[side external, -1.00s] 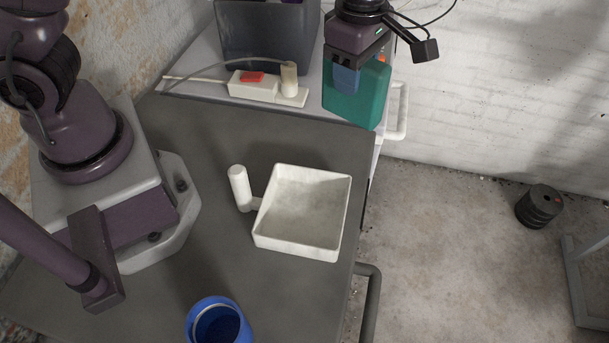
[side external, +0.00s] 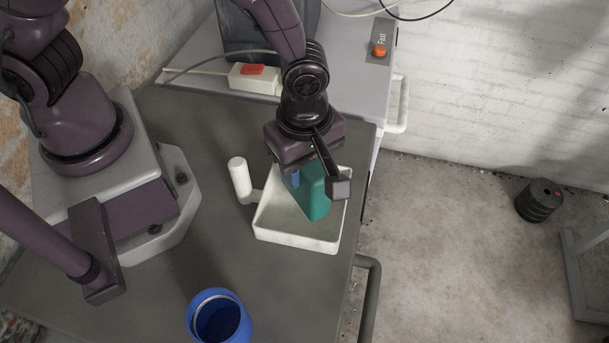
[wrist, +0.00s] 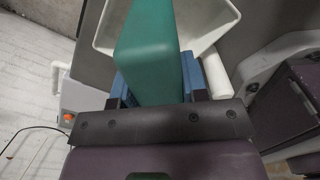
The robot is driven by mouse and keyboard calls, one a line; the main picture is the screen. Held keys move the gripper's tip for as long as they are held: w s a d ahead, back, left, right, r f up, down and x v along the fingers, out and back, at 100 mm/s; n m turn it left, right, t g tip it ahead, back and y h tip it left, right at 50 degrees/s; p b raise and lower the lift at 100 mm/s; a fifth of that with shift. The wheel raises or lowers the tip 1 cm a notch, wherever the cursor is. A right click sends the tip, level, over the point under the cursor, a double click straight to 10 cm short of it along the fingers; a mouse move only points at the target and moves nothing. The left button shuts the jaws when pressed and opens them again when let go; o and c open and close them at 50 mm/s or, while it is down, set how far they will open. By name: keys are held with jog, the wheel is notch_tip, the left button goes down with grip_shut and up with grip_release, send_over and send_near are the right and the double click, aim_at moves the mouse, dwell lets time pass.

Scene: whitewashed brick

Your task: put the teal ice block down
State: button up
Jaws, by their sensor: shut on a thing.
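The teal ice block (side external: 315,193) is held upright in my gripper (side external: 296,180), over the white square tray (side external: 280,238) with its side handle. In the wrist view the teal block (wrist: 148,55) sits between the blue fingers of my gripper (wrist: 155,85). The white tray (wrist: 205,25) shows behind it there. From the side the block's lower end overlaps the inside of the tray; I cannot tell whether it touches the tray floor.
A blue open container (side external: 218,318) stands at the table's front. A white power strip (side external: 250,78) with a red switch lies at the back, near a grey bin. A panel with an orange button (side external: 380,51) is at the back right.

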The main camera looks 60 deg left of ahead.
jog(key=shift+f, duration=1.6)
jog(key=o, duration=1.2)
jog(key=shift+f, duration=0.15)
notch_tip(320, 180, up, 12)
jog(key=shift+r, duration=0.25)
jog(key=shift+s+a+r+m+t, duration=1)
jog(key=shift+a+r+m, duration=1.7)
jog(key=shift+m, duration=0.35)
jog(key=shift+s+a+r+m+t, duration=0.85)
jog(key=shift+s+a+r+m, duration=0.3)
jog(key=shift+a+r+m, duration=1.7)
jog(key=shift+s+a+r+m+t, duration=1)
jog(key=shift+a+r+m, duration=1.55)
jog(key=shift+m, duration=0.65)
